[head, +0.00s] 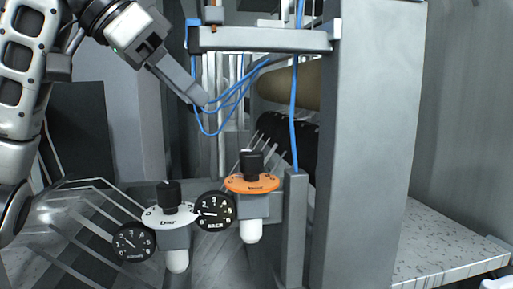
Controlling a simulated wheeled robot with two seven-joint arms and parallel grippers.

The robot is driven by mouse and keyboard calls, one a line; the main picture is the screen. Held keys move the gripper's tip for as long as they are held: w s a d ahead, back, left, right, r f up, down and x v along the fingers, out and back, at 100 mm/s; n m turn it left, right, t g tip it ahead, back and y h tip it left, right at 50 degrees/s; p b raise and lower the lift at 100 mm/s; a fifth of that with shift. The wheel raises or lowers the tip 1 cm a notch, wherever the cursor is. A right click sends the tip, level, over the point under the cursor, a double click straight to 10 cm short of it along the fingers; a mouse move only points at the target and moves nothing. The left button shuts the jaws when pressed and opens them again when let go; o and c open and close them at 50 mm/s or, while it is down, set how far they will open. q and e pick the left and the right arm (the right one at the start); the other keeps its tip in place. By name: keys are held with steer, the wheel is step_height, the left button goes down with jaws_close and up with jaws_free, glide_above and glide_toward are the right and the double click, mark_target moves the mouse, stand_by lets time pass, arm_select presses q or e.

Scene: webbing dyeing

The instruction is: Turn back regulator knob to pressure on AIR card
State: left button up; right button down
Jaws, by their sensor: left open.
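Two pressure regulators stand low in the head view. The right one has an orange collar (251,183) with a black knob (251,163) on top. The dial gauge (215,211) at its left has a label that seems to read BACK; its needle points roughly left. The other regulator has a white collar (170,215), a black knob (170,194) and a dark gauge (133,242) too small to read. My left gripper (204,100) is open and empty, above and left of the orange regulator, apart from both knobs. No AIR card shows. My right gripper is out of view.
Blue hoses (294,95) hang from a grey crossbar (262,40) beside my left gripper. A tall grey post (365,150) stands right of the orange regulator. Behind are rollers (292,86). A speckled ledge (445,245) lies at the right.

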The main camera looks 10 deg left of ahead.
mark_target(251, 151)
arm_select(q)
steer(key=p+x, duration=0.1)
steer(key=x, duration=1.3)
steer(key=shift+s+d+f, duration=0.1)
steer(key=shift+s+d, duration=0.05)
steer(key=c, duration=1)
